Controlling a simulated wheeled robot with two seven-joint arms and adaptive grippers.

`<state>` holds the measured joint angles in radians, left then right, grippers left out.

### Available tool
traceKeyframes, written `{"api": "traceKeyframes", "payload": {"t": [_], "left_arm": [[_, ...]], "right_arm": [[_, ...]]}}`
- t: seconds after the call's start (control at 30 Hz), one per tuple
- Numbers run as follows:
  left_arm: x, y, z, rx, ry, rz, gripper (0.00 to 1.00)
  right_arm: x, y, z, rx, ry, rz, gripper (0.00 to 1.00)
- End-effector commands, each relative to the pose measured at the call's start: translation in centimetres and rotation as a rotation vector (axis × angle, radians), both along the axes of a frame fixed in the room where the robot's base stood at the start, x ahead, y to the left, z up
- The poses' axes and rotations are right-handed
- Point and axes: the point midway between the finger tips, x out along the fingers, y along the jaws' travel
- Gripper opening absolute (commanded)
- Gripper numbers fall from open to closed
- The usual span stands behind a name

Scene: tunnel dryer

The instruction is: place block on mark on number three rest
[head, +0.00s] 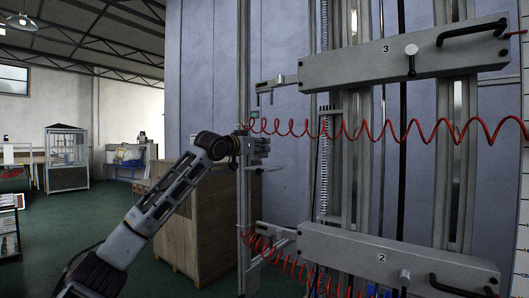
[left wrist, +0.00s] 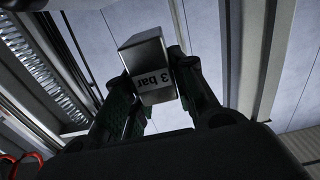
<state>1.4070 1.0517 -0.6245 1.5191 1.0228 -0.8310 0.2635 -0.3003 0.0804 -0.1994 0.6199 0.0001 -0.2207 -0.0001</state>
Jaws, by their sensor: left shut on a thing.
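A metal block (left wrist: 148,65) with "3 bar" printed on it sits between the two dark fingers of my left gripper (left wrist: 150,90) in the left wrist view. The gripper is shut on it. In the head view my left gripper (head: 252,148) is beside the vertical post, below and left of the grey beam numbered 3 (head: 400,58). A small bracket (head: 270,85) sticks out at that beam's left end, above the gripper. I cannot make out a mark on it. The block is not clear in the head view. My right gripper is not in view.
A second grey beam numbered 2 (head: 395,260) is below. A red coiled hose (head: 350,135) runs across at gripper height, and another hangs lower. A vertical post (head: 244,210) stands close to the gripper. A wooden crate (head: 195,215) is behind my arm; open floor lies left.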

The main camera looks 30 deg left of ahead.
Motion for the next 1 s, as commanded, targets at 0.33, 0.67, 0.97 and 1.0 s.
{"api": "traceKeyframes", "payload": {"t": [0.33,0.67,0.97,1.0], "left_arm": [[1.6,-0.1,0.4,0.000,-0.007,0.000,0.00],[1.8,-0.1,0.3,0.000,-0.006,0.000,0.00],[2.5,-0.1,-0.9,0.002,-0.004,0.002,0.00],[2.4,-0.1,-1.3,0.003,-0.003,0.002,0.00]], "right_arm": [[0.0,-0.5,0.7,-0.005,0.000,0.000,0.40],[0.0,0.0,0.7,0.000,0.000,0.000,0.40],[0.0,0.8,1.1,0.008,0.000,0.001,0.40],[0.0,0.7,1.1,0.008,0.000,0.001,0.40]]}}
